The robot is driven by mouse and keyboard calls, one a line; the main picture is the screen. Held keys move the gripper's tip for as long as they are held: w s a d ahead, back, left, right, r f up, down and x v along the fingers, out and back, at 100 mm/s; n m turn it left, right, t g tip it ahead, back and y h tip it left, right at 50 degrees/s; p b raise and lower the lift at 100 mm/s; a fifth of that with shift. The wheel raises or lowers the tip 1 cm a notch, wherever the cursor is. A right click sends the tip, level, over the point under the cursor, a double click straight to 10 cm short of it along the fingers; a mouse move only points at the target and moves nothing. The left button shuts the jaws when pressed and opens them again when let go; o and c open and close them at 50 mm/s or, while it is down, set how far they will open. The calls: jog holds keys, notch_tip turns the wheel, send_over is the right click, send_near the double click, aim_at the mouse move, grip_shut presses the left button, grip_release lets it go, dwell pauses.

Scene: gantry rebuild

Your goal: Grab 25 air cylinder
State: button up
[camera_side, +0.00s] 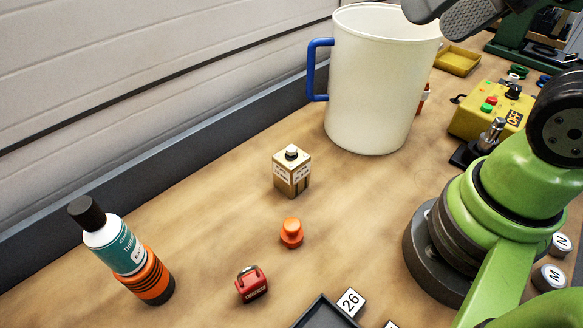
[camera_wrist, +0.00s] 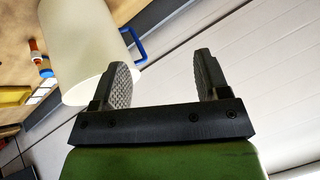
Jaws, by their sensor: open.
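My gripper (camera_wrist: 162,72) is open and empty in the wrist view, with two dark textured fingers apart and a pale wall behind them. In the side view the dark fingers (camera_side: 446,14) show at the top edge, above the right part of the big white mug. No label reading 25 is legible. A silver-topped part on a black base (camera_side: 484,143) stands beside the yellow control box; I cannot tell whether it is the air cylinder.
The white mug with blue handle (camera_side: 372,85) stands at the back. A tan block (camera_side: 292,172), orange knob (camera_side: 291,233), red item (camera_side: 251,284) and orange-teal bottle (camera_side: 124,250) stand in front. The yellow box (camera_side: 482,113) and yellow tray (camera_side: 457,61) are right. Bare table lies between.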

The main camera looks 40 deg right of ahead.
jog(key=o, duration=0.3)
jog(key=shift+o, duration=0.2)
jog(key=shift+w, duration=0.1)
jog(key=g+h, duration=0.2)
jog(key=g, duration=0.5)
send_over(291, 149)
notch_tip(291, 149, down, 14)
jog(key=shift+m, duration=0.3)
notch_tip(291, 149, down, 5)
jog(key=shift+f, duration=3.15)
